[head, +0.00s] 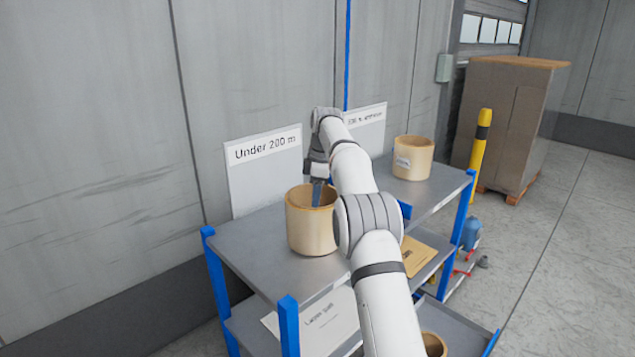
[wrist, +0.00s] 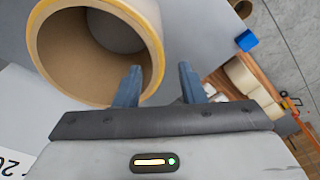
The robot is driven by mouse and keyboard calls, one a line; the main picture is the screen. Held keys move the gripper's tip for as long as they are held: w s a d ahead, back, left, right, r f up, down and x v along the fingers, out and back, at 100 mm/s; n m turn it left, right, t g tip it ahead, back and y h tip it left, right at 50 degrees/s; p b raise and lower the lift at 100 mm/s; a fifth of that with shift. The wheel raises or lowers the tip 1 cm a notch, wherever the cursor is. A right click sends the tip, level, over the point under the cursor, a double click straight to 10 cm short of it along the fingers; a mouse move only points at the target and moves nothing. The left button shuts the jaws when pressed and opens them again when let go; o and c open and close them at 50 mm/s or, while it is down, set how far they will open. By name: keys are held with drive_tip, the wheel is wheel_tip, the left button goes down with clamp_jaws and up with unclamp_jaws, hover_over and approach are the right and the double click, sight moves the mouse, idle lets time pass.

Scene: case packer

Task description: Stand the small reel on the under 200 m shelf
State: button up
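The small reel (head: 310,228), a tan hollow cylinder, stands upright on the grey top shelf (head: 240,250) in front of the "Under 200 m" sign (head: 265,165). My gripper (head: 317,190) points down at the reel's rim. In the wrist view, the reel (wrist: 152,35) shows its open end and yellowish rim. My gripper (wrist: 158,80) has its two blue fingers apart, one over the reel's opening and the other outside its wall. A gap shows between them, and neither clearly presses the wall. My arm partly hides the shelf's middle.
A second tan reel (head: 413,160) stands on the right part of the top shelf, by another sign (head: 365,125). A lower shelf holds a white label sheet (head: 315,322) and a brown envelope or card (head: 418,255). A yellow post (head: 481,140) and a large carton (head: 510,120) stand beyond.

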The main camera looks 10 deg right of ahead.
drive_tip(key=r, duration=0.2)
drive_tip(key=r+p, duration=0.1)
drive_tip(key=shift+d+r, duration=0.25)
drive_tip(key=shift+r, duration=0.15)
drive_tip(key=s+r+m+t, duration=0.1)
drive_tip(key=s+r+m, duration=0.35)
drive_tip(key=s, duration=0.55)
drive_tip(key=s+r+m+t, duration=0.1)
drive_tip(key=s+r+m, duration=0.4)
drive_tip(key=s, duration=0.6)
drive_tip(key=s+f+m+t, duration=0.1)
drive_tip(key=s+f+m, duration=0.2)
drive_tip(key=s, duration=1)
drive_tip(key=s+f+m+h, duration=0.1)
drive_tip(key=s+f+m, duration=0.2)
drive_tip(key=s+f, duration=0.5)
drive_tip(key=s, duration=0.5)
drive_tip(key=shift+s+a+f+t, duration=0.15)
drive_tip(key=shift+s+f+t, duration=0.15)
drive_tip(key=shift+t, duration=0.1)
